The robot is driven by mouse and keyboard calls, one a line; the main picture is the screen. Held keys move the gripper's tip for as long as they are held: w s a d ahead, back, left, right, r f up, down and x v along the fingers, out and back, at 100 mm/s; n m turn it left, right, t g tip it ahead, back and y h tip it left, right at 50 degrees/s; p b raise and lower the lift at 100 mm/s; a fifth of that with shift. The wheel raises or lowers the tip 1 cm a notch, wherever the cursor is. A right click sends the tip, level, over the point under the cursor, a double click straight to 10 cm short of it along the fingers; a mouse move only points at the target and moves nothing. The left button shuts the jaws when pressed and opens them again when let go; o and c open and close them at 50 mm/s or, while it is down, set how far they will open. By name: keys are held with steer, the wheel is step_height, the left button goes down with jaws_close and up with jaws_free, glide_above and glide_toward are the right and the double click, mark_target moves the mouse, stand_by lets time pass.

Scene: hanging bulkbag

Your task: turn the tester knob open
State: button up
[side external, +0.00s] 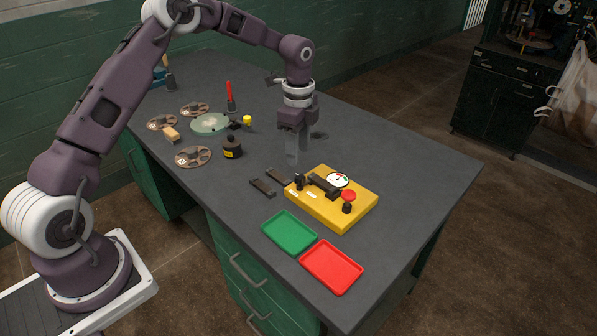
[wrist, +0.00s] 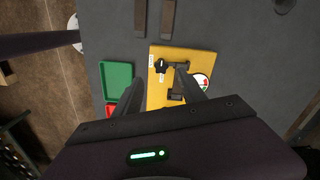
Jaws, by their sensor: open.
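The yellow tester (side external: 318,213) lies on the grey bench near its front right; it also shows in the wrist view (wrist: 200,54). Its small black knob (side external: 299,181) stands at the box's left corner. In the wrist view the knob (wrist: 161,66) is dark and pointed, with white labels beside it; their text is too small to read. My gripper (side external: 298,156) points down above the bench, just behind the tester and apart from the knob.
The tester also carries a dial (side external: 338,180), a black clamp-like part (side external: 323,184) and a red button (side external: 348,195). Two dark bars (side external: 263,187) lie left of it. A green tray (side external: 289,232) and a red tray (side external: 331,267) sit in front. Reels and small tools occupy the far left.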

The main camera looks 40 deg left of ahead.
mark_target(299, 175)
step_height(299, 175, down, 8)
steer(key=shift+w+r, duration=0.1)
steer(key=shift+r, duration=0.05)
jaws_close()
